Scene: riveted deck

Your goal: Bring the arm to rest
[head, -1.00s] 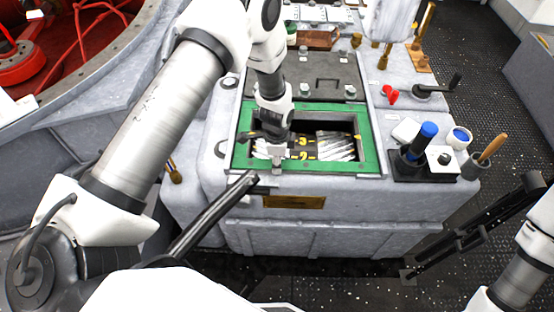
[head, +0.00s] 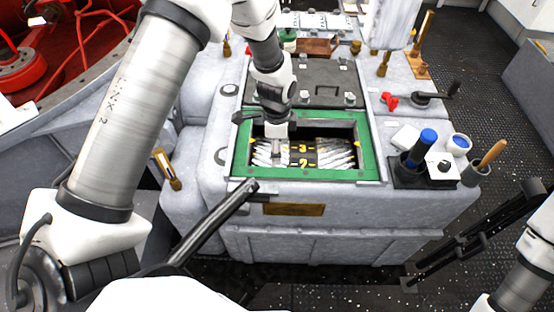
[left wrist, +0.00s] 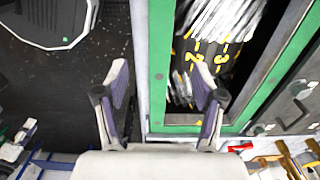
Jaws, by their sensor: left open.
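My left arm comes in from the left in the head view. Its gripper (head: 277,138) hangs over the left part of a green-framed opening (head: 368,150). In the left wrist view the gripper (left wrist: 162,92) is open, its two fingers apart, with nothing between them. A ribbed silver drum with a black band and yellow digits (head: 303,157) sits in the opening. The digits 3 and 2 also show on the drum in the left wrist view (left wrist: 215,50). Whether the gripper touches anything is hard to tell. Part of my right arm (head: 525,275) shows at lower right, its gripper out of frame.
A black holder with a blue-topped handle (head: 424,145) and a wooden-handled tool in a cup (head: 486,160) stand right of the opening. A red knob (head: 390,100) and a crank (head: 430,97) are behind them. A black bar (head: 212,222) juts out front left.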

